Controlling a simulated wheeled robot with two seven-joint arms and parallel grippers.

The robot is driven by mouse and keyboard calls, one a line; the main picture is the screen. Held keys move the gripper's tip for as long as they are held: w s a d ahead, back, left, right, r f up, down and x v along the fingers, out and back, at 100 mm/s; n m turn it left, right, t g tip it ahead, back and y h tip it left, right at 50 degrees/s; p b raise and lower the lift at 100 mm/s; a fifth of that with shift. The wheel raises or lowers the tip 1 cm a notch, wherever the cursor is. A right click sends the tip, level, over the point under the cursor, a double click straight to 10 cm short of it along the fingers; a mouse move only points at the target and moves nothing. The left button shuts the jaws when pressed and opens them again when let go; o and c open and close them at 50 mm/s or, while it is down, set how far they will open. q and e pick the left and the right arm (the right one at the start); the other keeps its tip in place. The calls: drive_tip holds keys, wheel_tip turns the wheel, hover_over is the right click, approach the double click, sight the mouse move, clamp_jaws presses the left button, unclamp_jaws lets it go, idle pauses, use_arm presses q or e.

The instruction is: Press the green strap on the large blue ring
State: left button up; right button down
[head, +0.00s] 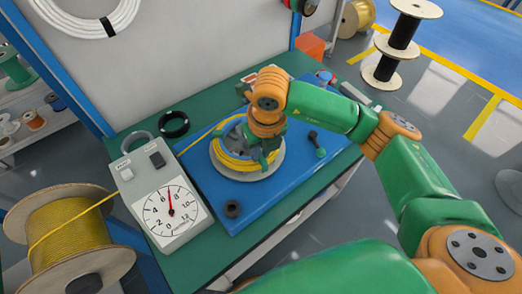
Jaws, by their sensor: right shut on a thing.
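A round grey winder with a coil of yellow cable (231,163) stands on a blue base plate (219,205). No large blue ring shows clearly. My right gripper (263,157) points down over the winder, near its right side. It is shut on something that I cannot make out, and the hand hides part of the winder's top. Small green pieces show around the fingers, but I cannot tell a strap from the fingers. My left gripper is not in view.
A gauge box (171,208) stands left of the plate, beside a black ring (174,124). A dark knob (232,209) sits at the plate's front. A large yellow cable reel (72,240) stands at lower left.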

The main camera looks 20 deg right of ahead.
drive_tip(key=shift+f, duration=0.1)
drive_tip(key=c, duration=0.7)
unclamp_jaws()
wheel_tip(320, 180, up, 8)
drive_tip(key=p, duration=0.5)
